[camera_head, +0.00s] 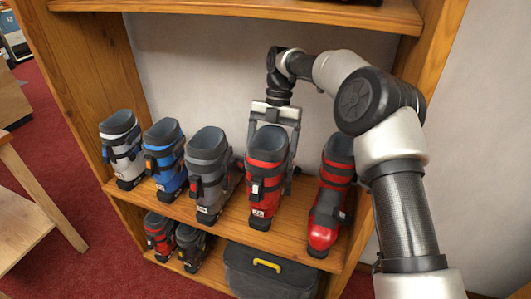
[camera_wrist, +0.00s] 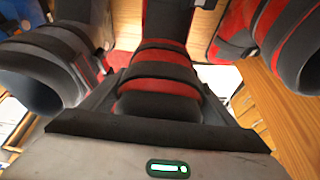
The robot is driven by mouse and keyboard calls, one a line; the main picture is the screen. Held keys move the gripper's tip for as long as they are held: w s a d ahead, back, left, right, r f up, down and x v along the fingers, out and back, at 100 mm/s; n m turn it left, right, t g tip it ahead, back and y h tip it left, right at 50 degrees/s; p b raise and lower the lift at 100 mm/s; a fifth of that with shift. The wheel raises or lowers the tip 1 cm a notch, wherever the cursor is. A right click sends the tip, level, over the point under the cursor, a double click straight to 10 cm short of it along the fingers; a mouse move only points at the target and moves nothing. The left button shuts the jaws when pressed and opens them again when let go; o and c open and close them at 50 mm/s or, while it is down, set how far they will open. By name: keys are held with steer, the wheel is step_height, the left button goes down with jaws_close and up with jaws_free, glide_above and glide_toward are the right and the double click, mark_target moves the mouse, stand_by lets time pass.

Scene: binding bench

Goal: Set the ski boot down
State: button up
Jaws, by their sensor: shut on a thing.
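The red ski boot (camera_head: 264,178), with dark liner and straps, stands upright over the middle shelf (camera_head: 290,235), between a grey boot and another red boot. My gripper (camera_head: 272,138) reaches it from above and is shut on its upper shaft, one finger on each side. In the wrist view the held boot (camera_wrist: 158,90) fills the space between the fingers. Its sole is at shelf level in the head view; I cannot tell whether it touches the board.
The grey boot (camera_head: 207,175) is close on the left, with a blue boot (camera_head: 166,160) and a white-grey boot (camera_head: 122,150) beyond. Another red boot (camera_head: 328,205) stands at the right. Smaller boots (camera_head: 160,235) and a dark case (camera_head: 265,272) sit below. An upper shelf (camera_head: 250,8) overhangs.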

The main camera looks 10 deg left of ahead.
mark_target(274, 134)
step_height(274, 134, down, 5)
steer(key=shift+r+b, duration=0.1)
steer(key=shift+b, duration=0.55)
steer(key=o, duration=2.1)
steer(key=shift+f, duration=0.2)
steer(key=shift+r, duration=0.1)
steer(key=p+v, duration=0.4)
steer(key=v, duration=0.6)
steer(key=shift+r+p, duration=0.25)
steer(key=shift+p, duration=0.15)
steer(key=shift+w+r+p, duration=0.35)
steer(key=shift+r+p, duration=0.15)
steer(key=shift+r, duration=0.15)
